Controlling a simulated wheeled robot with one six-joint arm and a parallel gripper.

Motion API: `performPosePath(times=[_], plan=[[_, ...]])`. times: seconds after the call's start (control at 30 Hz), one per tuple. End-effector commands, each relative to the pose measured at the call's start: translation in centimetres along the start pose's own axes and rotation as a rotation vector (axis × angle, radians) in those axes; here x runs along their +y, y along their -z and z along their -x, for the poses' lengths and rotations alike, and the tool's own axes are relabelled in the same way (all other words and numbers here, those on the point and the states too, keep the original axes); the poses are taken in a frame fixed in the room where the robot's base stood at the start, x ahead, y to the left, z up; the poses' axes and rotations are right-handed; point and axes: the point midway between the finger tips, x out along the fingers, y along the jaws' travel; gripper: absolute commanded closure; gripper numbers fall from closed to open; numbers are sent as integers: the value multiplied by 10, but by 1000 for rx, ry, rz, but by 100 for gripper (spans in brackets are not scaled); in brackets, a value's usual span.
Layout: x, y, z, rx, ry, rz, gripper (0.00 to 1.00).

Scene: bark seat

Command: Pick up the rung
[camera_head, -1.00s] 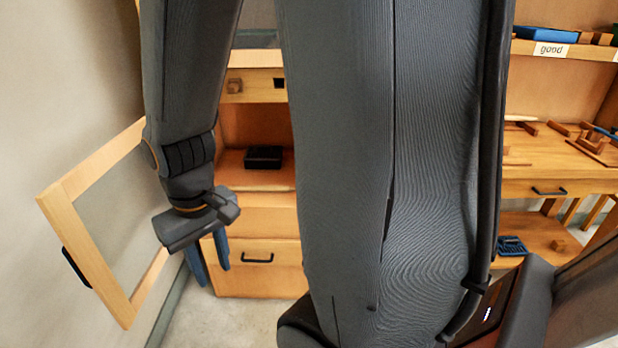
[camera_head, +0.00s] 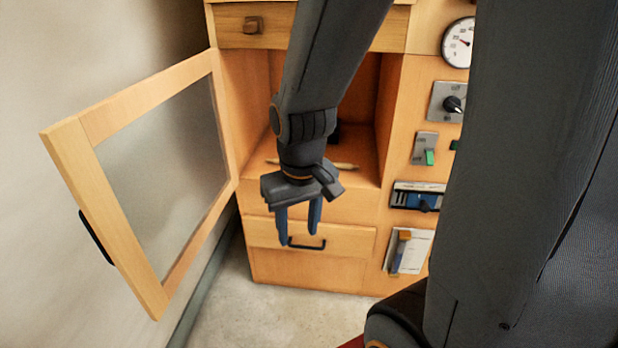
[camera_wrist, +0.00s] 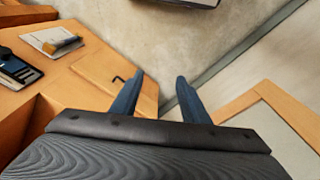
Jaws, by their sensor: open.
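My gripper (camera_head: 298,233) points downward with its two blue fingers apart and nothing between them. It hangs in front of the wooden cabinet (camera_head: 310,275), at about the height of its lower drawer. It also shows in the wrist view (camera_wrist: 160,78), with only floor and the cabinet beyond its fingers. A thin, light wooden stick (camera_head: 345,165) lies at the front of the open compartment's shelf, partly hidden behind my wrist. It may be the rung, but I cannot tell for sure.
A framed glass door (camera_head: 120,210) stands swung open at the left, beside the wall. A black object (camera_head: 334,134) in the compartment is mostly hidden by my arm. A dial (camera_head: 458,43) and switches are on the right panel. Bare floor (camera_head: 235,315) lies below.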

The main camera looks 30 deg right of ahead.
Motion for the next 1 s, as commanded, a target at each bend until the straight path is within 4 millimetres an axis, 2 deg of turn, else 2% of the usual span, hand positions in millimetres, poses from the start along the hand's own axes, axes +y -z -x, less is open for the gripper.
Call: performPosePath(times=[0.03,0.1,0.3,0.5,0.67,0.77,0.87,1.0], plan=[[0,6,-24,8,0,1,59],[0,13,-42,18,1,3,59],[2,36,-92,46,3,15,59],[8,62,-130,64,6,37,59],[15,87,-152,69,12,64,59],[24,109,-163,69,20,91,59],[41,143,-171,65,39,143,59],[71,191,-164,61,86,238,59]])
